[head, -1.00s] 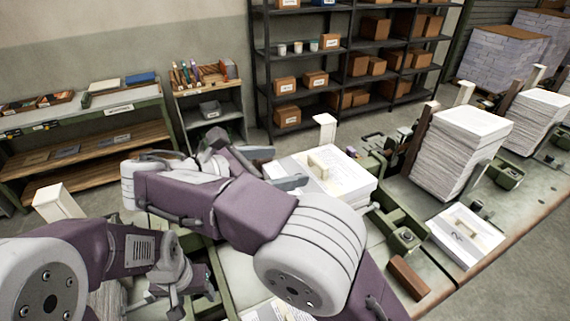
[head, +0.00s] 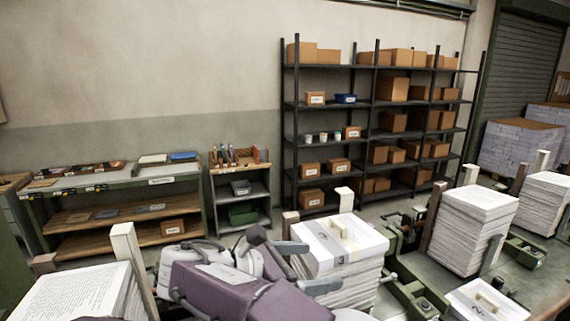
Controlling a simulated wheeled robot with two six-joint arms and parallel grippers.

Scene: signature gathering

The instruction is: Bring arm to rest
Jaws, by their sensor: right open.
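My right arm, purple and grey, reaches up from the bottom centre. Its gripper (head: 311,266) is open, with its two grey fingers apart at the left side of a paper stack (head: 350,285). Whether the fingers touch the stack I cannot tell. The block is outside the jaws. My left gripper is not in view.
Another paper stack (head: 75,292) stands at the lower left beside a cream post (head: 131,262). A tall stack (head: 473,232) is on the right. A low bundle (head: 487,302) lies at the lower right. Shelves (head: 375,105) with boxes stand behind.

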